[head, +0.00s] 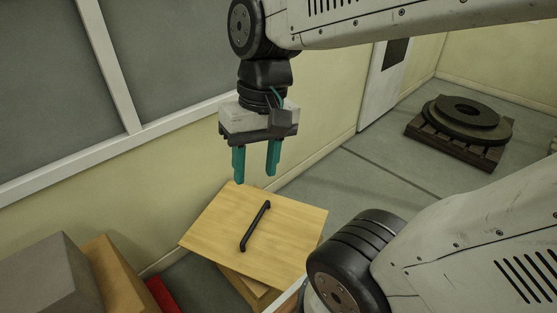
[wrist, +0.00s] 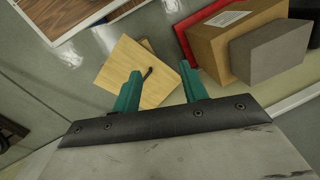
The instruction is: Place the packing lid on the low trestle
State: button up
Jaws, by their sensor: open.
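The packing lid (head: 215,228) appears to be the square light-wood board with a black bar handle (head: 255,226). It lies flat on a wooden thing beneath it, mostly hidden. My gripper (head: 255,178) is open and empty, fingers pointing down, above the lid's far side and apart from the handle. In the wrist view the lid (wrist: 117,66) shows beyond the fingers (wrist: 160,70), with the handle partly between them. I cannot tell for sure which thing is the low trestle.
Cardboard and grey boxes (head: 45,275) stand left of the lid; they also show in the wrist view (wrist: 268,58). A pale-edged table or panel (wrist: 66,20) is at upper left there. A dark round plate (head: 462,112) rests on a pallet far right. Floor between is clear.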

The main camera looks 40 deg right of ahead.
jog(key=s+d+n+h, duration=0.1)
jog(key=s+d+r+n+t+h, duration=0.1)
jog(key=s, duration=0.1)
jog(key=shift+d+t, duration=0.1)
jog(key=shift+t, duration=0.2)
